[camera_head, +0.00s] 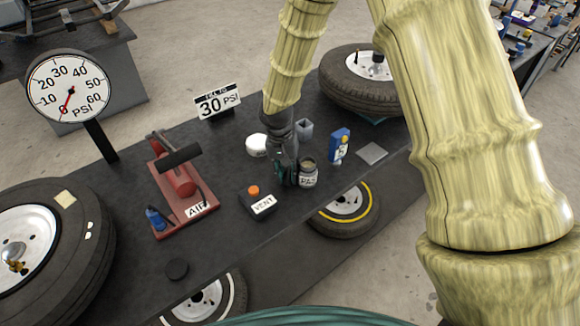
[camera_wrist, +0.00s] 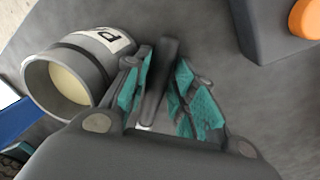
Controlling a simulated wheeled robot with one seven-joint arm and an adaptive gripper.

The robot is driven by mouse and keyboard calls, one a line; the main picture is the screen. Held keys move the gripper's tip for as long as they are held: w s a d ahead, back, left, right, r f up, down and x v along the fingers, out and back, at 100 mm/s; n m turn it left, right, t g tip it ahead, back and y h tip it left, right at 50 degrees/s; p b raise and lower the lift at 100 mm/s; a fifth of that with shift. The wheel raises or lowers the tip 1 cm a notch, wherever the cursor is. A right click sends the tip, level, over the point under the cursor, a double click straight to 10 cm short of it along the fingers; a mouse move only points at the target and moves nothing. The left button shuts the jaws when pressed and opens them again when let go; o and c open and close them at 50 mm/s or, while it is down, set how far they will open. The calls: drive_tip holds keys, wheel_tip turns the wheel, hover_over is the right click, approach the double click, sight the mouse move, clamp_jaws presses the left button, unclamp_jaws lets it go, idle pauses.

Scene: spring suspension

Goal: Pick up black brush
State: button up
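In the wrist view a slim dark bar, seemingly the handle of the black brush (camera_wrist: 163,70), lies between the two teal-padded fingers of my gripper (camera_wrist: 166,62). The fingers are fairly close on either side of it; whether they press on it is unclear. A small pale spot shows at its near end. In the head view my gripper (camera_head: 285,172) points down at the bench beside a labelled jar (camera_head: 308,177). There the brush is hidden or too dark to pick out. The jar also shows left of the fingers in the wrist view (camera_wrist: 75,72).
An orange-buttoned VENT box (camera_head: 257,204) stands left of my gripper. A white round container (camera_head: 257,145) is behind it, and a blue bottle (camera_head: 339,144) and grey pad (camera_head: 372,153) are to the right. A red air pump (camera_head: 180,180) is farther left. Bare bench lies in front.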

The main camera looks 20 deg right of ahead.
clamp_jaws()
drive_tip(key=shift+r, duration=0.1)
